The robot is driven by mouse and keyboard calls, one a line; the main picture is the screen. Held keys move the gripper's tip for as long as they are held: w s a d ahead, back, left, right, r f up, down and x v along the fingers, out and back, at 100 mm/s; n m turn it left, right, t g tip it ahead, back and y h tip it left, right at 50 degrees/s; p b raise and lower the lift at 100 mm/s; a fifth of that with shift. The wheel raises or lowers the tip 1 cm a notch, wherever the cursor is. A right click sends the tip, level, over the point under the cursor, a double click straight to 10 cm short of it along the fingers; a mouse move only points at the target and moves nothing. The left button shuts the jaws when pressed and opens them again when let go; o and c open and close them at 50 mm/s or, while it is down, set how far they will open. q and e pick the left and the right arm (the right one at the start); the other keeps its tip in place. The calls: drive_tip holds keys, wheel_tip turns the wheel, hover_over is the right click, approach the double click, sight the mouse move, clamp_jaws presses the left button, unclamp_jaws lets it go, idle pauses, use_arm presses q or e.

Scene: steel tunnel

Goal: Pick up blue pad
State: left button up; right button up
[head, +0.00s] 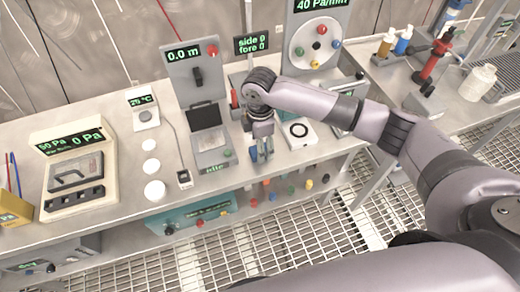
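No blue pad can be made out for certain. A small bluish patch (254,153) shows at the fingertips of my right gripper (261,152); whether it is a pad or part of the finger is unclear. The arm hides part of the bench there. The finger gap is too small to read. My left gripper is not in view.
A tall grey panel with a 0.0 m display (185,54) stands left of the gripper. A pressure box (75,170) and white round pieces (154,190) are further left. Bottles (403,41) stand at the back right.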

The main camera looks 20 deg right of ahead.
drive_tip(key=shift+f, duration=0.95)
drive_tip(key=c, duration=1.1)
drive_tip(key=shift+r, duration=0.15)
wheel_tip(320, 180, up, 20)
drive_tip(key=shift+f+b, duration=0.1)
drive_tip(key=shift+b, duration=0.7)
